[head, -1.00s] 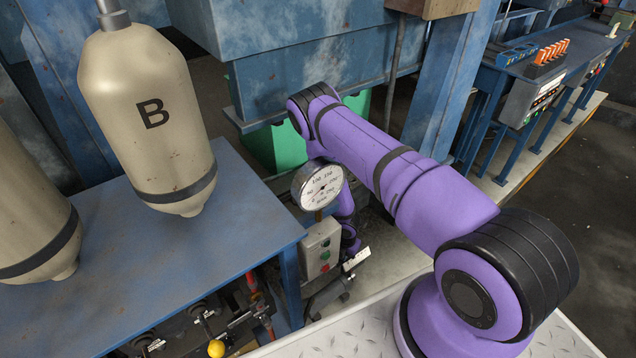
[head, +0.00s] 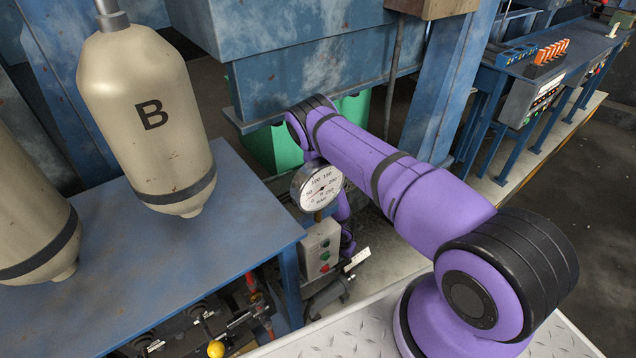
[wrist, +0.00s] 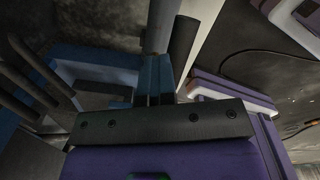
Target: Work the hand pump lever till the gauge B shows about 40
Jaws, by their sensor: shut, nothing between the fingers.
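A round white dial gauge (head: 319,187) stands on a short stem beside the blue table in the head view. Its marks run from 0 past 50 and 100 to 200. In the wrist view my gripper (wrist: 154,68) is shut and empty. Its fingers are close to a grey rod (wrist: 164,22), which may be the pump lever; I cannot tell whether they touch. In the head view, my gripper is hidden behind the gauge and table.
A beige tank marked B (head: 160,110) hangs over the blue table (head: 240,230). A grey button box (head: 320,248) stands below the gauge. A yellow knob (head: 216,348) and pipework are at the lower left. A green bin (head: 268,150) is behind my arm.

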